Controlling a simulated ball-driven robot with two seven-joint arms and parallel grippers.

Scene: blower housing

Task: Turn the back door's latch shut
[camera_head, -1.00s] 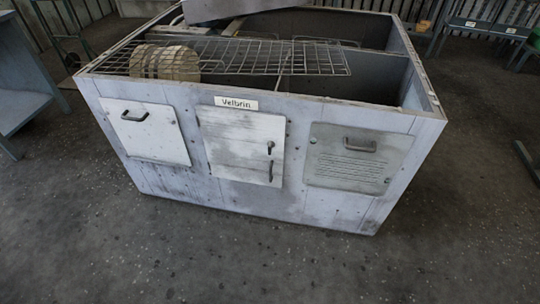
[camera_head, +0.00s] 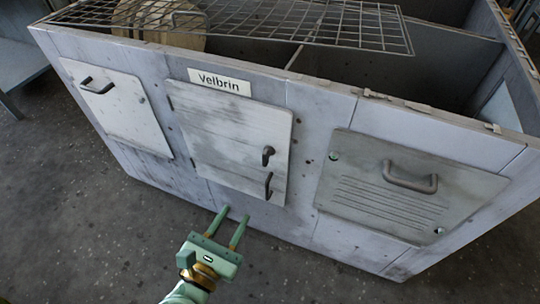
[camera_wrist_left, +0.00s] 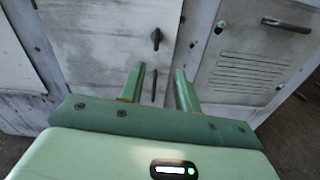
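The door (camera_head: 228,140) under the "Velbrin" label sits in the middle of the housing's near face and looks closed. Its dark latch handle (camera_head: 267,155) is at the door's right edge, and a dark pull handle (camera_head: 269,186) is below it. In the left wrist view the latch handle (camera_wrist_left: 156,38) hangs roughly upright and the pull handle (camera_wrist_left: 154,86) shows between the fingers. My green left gripper (camera_head: 233,214) is open and empty, below and in front of the door, apart from both handles. It fills the lower left wrist view (camera_wrist_left: 160,84). My right gripper is not in view.
The grey housing (camera_head: 305,222) has a white panel (camera_head: 118,112) at left and a louvred panel with a handle (camera_head: 395,190) at right. A wire grid (camera_head: 330,25) and a round wooden piece (camera_head: 165,35) lie on the open top. The floor in front is clear.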

